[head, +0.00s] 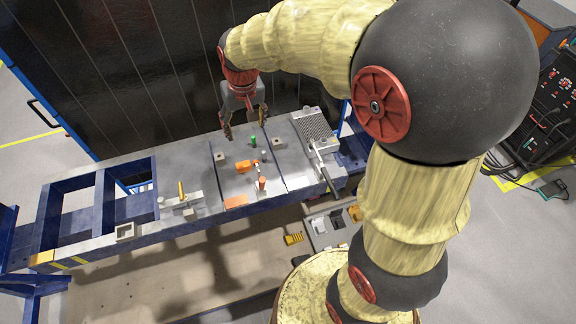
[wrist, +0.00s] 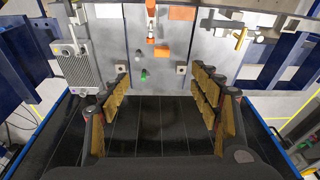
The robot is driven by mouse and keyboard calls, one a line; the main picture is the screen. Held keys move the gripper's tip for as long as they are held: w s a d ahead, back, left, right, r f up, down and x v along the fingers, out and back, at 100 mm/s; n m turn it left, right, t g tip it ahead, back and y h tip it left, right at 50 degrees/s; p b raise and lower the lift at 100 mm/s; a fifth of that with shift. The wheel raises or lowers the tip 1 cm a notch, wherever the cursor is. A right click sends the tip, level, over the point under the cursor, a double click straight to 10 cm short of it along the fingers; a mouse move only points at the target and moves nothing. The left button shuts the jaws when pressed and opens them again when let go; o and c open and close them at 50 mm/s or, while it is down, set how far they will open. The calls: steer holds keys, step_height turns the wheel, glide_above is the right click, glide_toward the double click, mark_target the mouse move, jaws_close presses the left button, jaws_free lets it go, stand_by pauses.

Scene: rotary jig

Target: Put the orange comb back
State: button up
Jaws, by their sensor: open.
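A small yellow-orange piece with a toothed edge (head: 293,239), which looks like the comb, lies on the lower surface in front of the jig table, just left of a grey tray (head: 318,241). The tray holds dark, white and orange pieces in separate places. My gripper (head: 246,129) hangs over the back edge of the jig table, far from the comb. Its fingers are spread with nothing between them, as the wrist view (wrist: 160,90) also shows. The comb is not visible in the wrist view.
The jig table (head: 140,215) bears an orange block (head: 243,166), a green peg (head: 253,141), an orange upright piece (head: 262,184) and a finned grey block (head: 314,127). A yellow-handled fixture (head: 182,190) is at left. A dark panel (head: 120,70) stands behind.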

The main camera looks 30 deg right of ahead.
steer(key=s+r+t, duration=0.1)
steer(key=s+r, duration=0.2)
steer(key=s, duration=0.5)
steer(key=s+r+t, duration=0.1)
steer(key=s+r, duration=0.2)
steer(key=s, duration=0.5)
steer(key=s+r+n+t, duration=0.1)
steer(key=s+r, duration=0.2)
steer(key=s, duration=0.5)
step_height(320, 180, down, 26)
steer(key=b, duration=2.6)
steer(key=shift+f+b, duration=0.25)
steer(key=shift+b, duration=0.15)
